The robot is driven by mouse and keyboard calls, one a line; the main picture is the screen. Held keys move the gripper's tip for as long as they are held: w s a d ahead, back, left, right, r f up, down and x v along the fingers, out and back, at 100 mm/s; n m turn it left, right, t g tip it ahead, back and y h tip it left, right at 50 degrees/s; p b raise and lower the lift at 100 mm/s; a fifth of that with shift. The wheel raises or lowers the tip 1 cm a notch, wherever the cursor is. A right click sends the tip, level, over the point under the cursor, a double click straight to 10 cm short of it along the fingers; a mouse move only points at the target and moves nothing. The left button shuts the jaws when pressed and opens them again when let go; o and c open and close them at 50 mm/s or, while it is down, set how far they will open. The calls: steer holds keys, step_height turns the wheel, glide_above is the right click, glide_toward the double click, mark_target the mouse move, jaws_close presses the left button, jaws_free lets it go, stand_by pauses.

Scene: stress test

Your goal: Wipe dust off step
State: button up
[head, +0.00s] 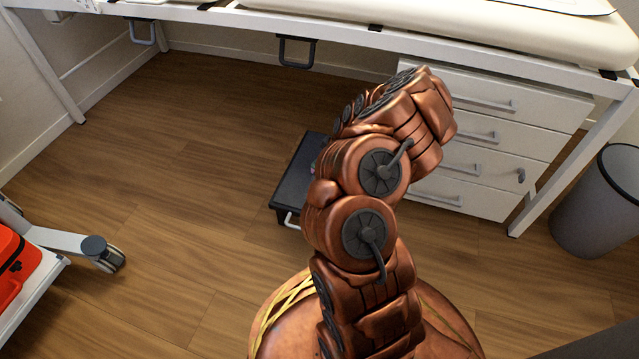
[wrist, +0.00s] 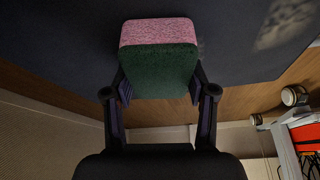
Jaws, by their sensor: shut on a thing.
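The step (head: 291,187) is low with a dark top and stands on the floor before the white drawers; my arm hides its right part in the head view. In the wrist view the dark step top (wrist: 60,40) fills the upper part. A pale dust patch (wrist: 285,22) lies on it at the upper right, to the right of the sponge. My gripper (wrist: 159,85) is shut on a green and pink sponge (wrist: 160,67). The sponge is over or against the step top; I cannot tell whether it touches. My gripper is hidden behind my arm in the head view.
White drawers (head: 480,140) stand under the exam table (head: 330,32), behind the step. A grey bin (head: 602,205) is at the right. A wheeled cart (head: 40,285) with a red case (head: 14,262) is at the left. The floor left of the step is clear.

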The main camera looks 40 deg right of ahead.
steer(key=shift+r+p, duration=2)
steer(key=shift+r, duration=1.8)
